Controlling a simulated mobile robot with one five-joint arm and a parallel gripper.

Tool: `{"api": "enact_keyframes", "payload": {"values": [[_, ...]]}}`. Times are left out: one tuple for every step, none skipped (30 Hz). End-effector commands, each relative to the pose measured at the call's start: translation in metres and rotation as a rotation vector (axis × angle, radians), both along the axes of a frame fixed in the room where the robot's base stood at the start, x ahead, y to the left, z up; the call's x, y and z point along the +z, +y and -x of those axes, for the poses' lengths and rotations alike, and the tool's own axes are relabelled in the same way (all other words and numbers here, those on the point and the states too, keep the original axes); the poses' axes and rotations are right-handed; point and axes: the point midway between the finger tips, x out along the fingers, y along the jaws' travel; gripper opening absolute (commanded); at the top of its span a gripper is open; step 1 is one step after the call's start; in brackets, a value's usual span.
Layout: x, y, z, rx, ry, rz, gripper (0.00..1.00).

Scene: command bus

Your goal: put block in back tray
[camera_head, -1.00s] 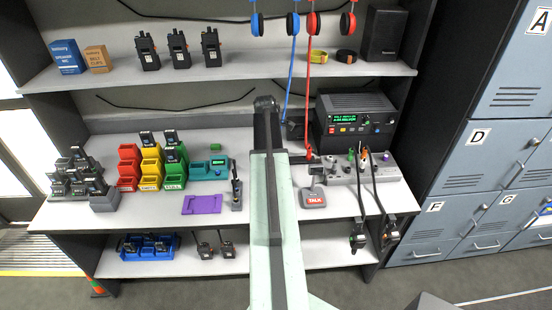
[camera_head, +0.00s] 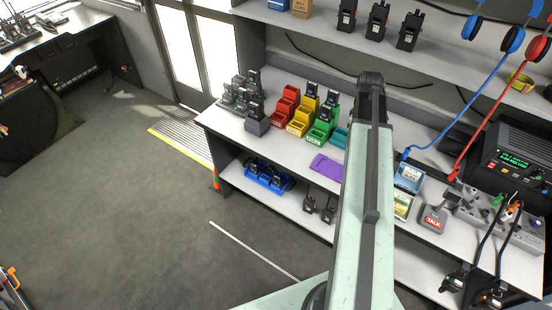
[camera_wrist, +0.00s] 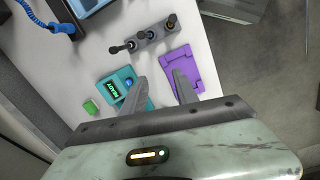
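A small green block (camera_wrist: 91,106) lies on the white counter in the wrist view, beside the teal device. In the head view my arm seems to hide it. My gripper (camera_wrist: 160,76) is open and empty, its two fingers apart over the counter between the teal device and the purple tray-like piece (camera_wrist: 180,72). The block is to the left of the fingers, apart from them. The purple piece also shows in the head view (camera_head: 327,165). Red bins (camera_head: 284,107), yellow bins (camera_head: 303,117) and green bins (camera_head: 323,125) stand in rows on the counter. Which one is the back tray I cannot tell.
The teal device (camera_wrist: 125,90) and a grey holder with knobs (camera_wrist: 150,38) stand close to my fingers. Radios in a charger (camera_head: 246,103) stand at the counter's left end. A blue tray (camera_head: 268,177) sits on the lower shelf. The floor at left is open.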

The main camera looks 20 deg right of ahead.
Motion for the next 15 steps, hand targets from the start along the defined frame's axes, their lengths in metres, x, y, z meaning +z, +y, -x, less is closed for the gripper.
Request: {"api": "enact_keyframes", "payload": {"values": [[0.0,0.064,-0.016,-0.033,-0.013,-0.003,0.36],[0.0,0.098,-0.024,-0.068,-0.021,-0.005,0.36],[0.0,0.143,-0.033,-0.114,-0.031,-0.012,0.36],[0.0,0.175,-0.037,-0.149,-0.037,-0.016,0.36],[-0.001,0.205,-0.039,-0.183,-0.043,-0.02,0.36],[-0.001,0.242,-0.039,-0.224,-0.048,-0.026,0.36],[-0.001,0.267,-0.038,-0.255,-0.051,-0.029,0.36],[-0.001,0.29,-0.036,-0.282,-0.053,-0.035,0.36],[-0.001,0.315,-0.033,-0.314,-0.056,-0.04,0.36],[-0.001,0.331,-0.03,-0.336,-0.056,-0.043,0.36],[-0.001,0.344,-0.028,-0.354,-0.057,-0.045,0.36],[-0.001,0.358,-0.025,-0.374,-0.058,-0.048,0.36],[-0.001,0.365,-0.024,-0.386,-0.058,-0.049,0.36],[-0.001,0.37,-0.023,-0.395,-0.058,-0.05,0.36],[-0.001,0.374,-0.022,-0.403,-0.058,-0.051,0.36]]}}
